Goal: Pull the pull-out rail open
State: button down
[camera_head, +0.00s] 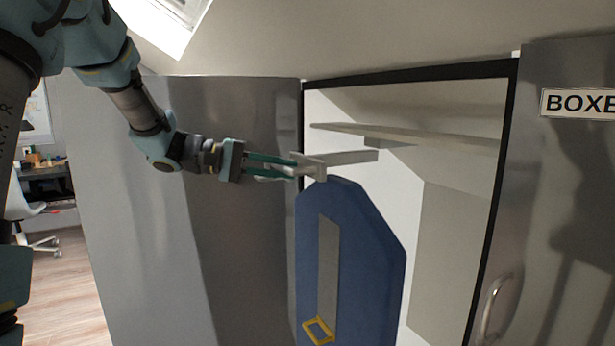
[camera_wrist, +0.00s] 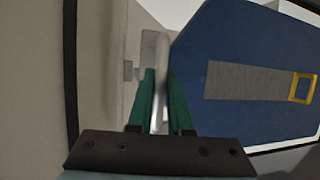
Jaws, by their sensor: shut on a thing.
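The pull-out rail (camera_head: 345,158) is a pale bar inside the open cupboard, with a light front piece at its left end above the blue board. My gripper (camera_head: 296,167) reaches in from the left with its green fingers closed on the rail's front piece. In the wrist view my gripper (camera_wrist: 160,80) has its two green fingers on either side of the pale rail (camera_wrist: 158,60). The fingers hide part of the gripped piece.
A blue board with a grey strip (camera_head: 360,230) and a yellow buckle (camera_head: 318,330) hangs below the rail. A pale shelf (camera_head: 430,137) is behind. A grey door (camera_head: 240,230) stands left, and a handled panel marked BOXE (camera_head: 560,200) stands right.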

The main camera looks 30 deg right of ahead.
jog(key=shift+w+a, duration=0.1)
jog(key=shift+a, duration=0.75)
jog(key=c, duration=1.1)
grip_release()
jog(key=b+v, duration=0.1)
jog(key=v, duration=0.9)
jog(key=shift+w+a+r+b, duration=0.1)
jog(key=shift+w+a+b, duration=0.1)
jog(key=shift+a+b, duration=0.15)
